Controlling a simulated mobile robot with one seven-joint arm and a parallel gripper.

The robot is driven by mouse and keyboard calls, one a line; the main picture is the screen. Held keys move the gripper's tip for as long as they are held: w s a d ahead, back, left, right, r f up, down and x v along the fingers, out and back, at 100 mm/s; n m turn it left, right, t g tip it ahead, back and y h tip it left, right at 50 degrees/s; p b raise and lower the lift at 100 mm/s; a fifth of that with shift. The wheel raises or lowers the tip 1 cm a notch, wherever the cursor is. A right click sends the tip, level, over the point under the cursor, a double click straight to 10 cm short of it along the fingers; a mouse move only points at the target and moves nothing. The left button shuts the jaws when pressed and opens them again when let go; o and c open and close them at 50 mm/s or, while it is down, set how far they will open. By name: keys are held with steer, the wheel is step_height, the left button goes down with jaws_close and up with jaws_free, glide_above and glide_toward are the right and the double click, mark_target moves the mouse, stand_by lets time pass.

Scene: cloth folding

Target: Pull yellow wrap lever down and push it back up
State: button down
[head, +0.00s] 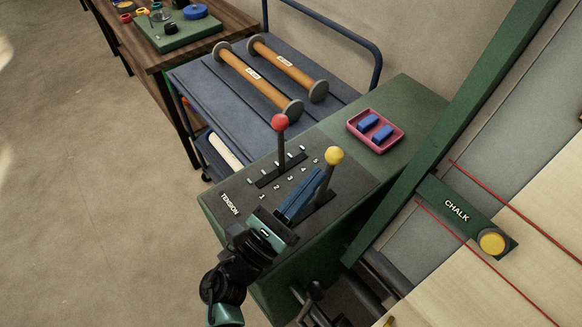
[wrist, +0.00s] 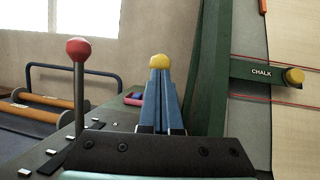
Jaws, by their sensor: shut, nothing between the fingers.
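The yellow knob (head: 334,155) tops the wrap lever, which rises from a slot on the dark control panel (head: 240,188). The lever's shaft shows partly beside my fingers. My gripper (head: 319,173) has its long blue fingers together with nothing between them. In the head view its tips are just below and left of the yellow knob. In the wrist view the yellow knob (wrist: 160,61) appears directly above the closed fingertips (wrist: 160,76). I cannot tell whether the fingers touch the lever. The lower part of the lever is mostly hidden behind the fingers.
A red-knobbed lever (head: 280,122) stands left of the yellow one, beside a numbered slot marked TENSION. A pink tray (head: 377,130) with blue blocks lies behind on the green top. A green frame beam (head: 440,145) runs close on the right. A cart (head: 215,98) with rollers stands behind.

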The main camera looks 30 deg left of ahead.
steer(key=shift+x, duration=0.85)
